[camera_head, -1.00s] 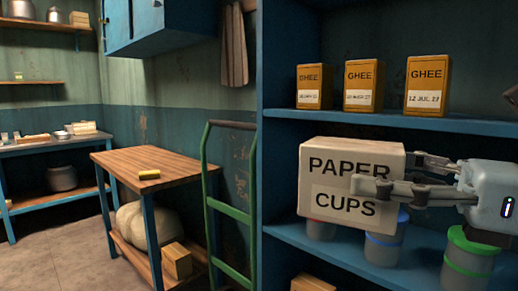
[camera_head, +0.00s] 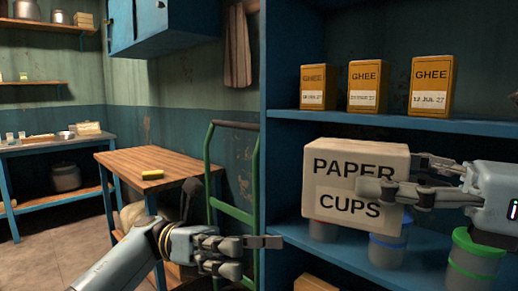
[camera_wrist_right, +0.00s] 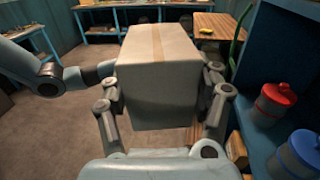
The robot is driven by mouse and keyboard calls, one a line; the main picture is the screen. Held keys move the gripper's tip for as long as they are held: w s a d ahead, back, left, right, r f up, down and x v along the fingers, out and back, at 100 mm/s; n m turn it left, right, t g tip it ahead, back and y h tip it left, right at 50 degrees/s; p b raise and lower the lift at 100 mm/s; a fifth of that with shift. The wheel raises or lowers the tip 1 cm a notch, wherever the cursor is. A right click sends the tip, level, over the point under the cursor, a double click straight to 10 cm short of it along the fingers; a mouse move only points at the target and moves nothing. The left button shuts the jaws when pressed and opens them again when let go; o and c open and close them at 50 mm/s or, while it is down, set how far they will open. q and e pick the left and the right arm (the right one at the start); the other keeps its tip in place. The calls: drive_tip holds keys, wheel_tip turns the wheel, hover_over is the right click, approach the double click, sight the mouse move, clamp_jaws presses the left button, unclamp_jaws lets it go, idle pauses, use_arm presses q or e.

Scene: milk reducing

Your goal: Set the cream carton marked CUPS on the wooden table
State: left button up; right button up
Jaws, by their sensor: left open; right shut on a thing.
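The cream carton marked PAPER CUPS (camera_head: 357,162) is held upright in front of the blue shelf's middle opening in the head view. My right gripper (camera_head: 385,180) is shut on it from the right. In the right wrist view the carton (camera_wrist_right: 160,75) sits between both fingers, its taped top showing. My left gripper (camera_head: 262,243) is open and empty, below and left of the carton in the head view. The wooden table (camera_head: 170,165) stands to the left, with a yellow block (camera_head: 152,177) on its top. My left arm hides part of its lower shelf.
Three GHEE boxes (camera_head: 368,88) stand on the upper shelf board. Lidded canisters, one blue-lidded (camera_head: 390,238) and one green-lidded (camera_head: 475,256), stand below. A green hand truck (camera_head: 233,185) stands between table and shelf. Most of the tabletop is clear.

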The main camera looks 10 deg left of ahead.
sight(346, 161)
use_arm(q)
drive_tip(key=w+r+m+y, duration=0.3)
drive_tip(key=w+r+m, duration=0.15)
drive_tip(key=r, duration=0.85)
drive_tip(key=shift+m+g, duration=0.25)
drive_tip(key=shift+g, duration=0.15)
drive_tip(key=x, duration=1.2)
drive_tip(key=shift+w, duration=0.1)
drive_tip(key=c, duration=1.3)
use_arm(e)
drive_tip(key=shift+s+r, duration=0.1)
drive_tip(key=shift+s, duration=0.05)
use_arm(q)
drive_tip(key=o, duration=1.3)
